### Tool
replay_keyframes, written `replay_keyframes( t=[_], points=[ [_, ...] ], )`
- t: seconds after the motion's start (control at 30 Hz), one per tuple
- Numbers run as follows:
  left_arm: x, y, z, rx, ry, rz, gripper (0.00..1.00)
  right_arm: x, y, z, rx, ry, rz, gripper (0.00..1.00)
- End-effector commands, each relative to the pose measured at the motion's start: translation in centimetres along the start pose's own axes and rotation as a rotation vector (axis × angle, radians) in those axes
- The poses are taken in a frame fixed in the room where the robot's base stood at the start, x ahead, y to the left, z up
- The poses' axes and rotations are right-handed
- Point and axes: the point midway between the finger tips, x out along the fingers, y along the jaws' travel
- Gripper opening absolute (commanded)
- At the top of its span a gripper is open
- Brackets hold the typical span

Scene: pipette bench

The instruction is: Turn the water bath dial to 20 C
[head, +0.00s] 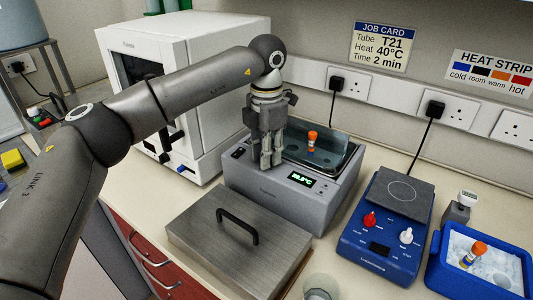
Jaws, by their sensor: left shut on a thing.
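The water bath (275,200) is a grey box with an open water basin, standing in the middle of the bench. Its lit green display (301,179) shows a temperature too small to read surely. My left gripper (271,162) points down over the front top panel of the bath, left of the display. Its fingers are shut at the place of the dial, which they hide. My right gripper is not in view.
An orange-capped tube (312,138) stands in the basin. A steel lid (238,236) with a black handle lies in front. A blue hotplate stirrer (386,222) and a blue ice box (485,262) stand right. A white machine (205,85) stands behind left. The job card (380,45) reads 40°C.

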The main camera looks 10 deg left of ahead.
Motion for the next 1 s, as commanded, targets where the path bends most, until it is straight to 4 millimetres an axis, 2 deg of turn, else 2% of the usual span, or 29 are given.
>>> replay_keyframes(
  t=[0.2, 0.5, 1.0],
  points=[
    [-0.12, 0.1, 0.02, -0.181, -0.003, 0.003, 0.0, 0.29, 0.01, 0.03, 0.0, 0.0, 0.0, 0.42],
    [-0.15, 0.09, 0.03, -0.353, -0.003, 0.003, 0.0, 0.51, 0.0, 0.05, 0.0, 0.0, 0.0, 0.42],
    [-0.2, 0.1, 0.04, -0.425, -0.004, 0.002, 0.0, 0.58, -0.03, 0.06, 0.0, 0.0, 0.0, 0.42]
  ],
)
